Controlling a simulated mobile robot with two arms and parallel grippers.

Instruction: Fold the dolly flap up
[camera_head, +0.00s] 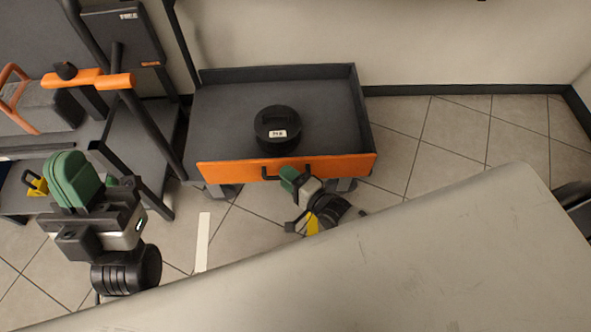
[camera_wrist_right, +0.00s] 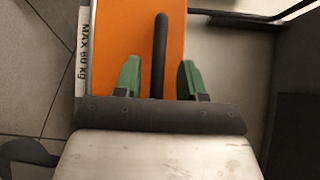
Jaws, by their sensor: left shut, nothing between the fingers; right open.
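The grey dolly (camera_head: 225,115) stands against the back wall, with low dark walls at its back and right side. Its orange flap (camera_head: 340,167) runs along the front edge; I cannot tell its exact tilt. A black bar handle (camera_head: 284,169) is on the flap. My right gripper (camera_head: 292,178) is at the handle, in front of the flap. In the right wrist view the open green fingers (camera_wrist_right: 161,80) are on either side of the handle (camera_wrist_right: 161,55), with gaps on both sides, over the orange face (camera_wrist_right: 115,45). My left gripper (camera_head: 70,178) is shut and empty at the left, away from the dolly.
A round black weight (camera_head: 277,128) with a white label sits on the dolly bed. A dark cart frame with orange parts (camera_head: 75,79) stands at the left. A large pale surface (camera_head: 400,270) fills the foreground. Tiled floor (camera_head: 440,145) is clear to the right.

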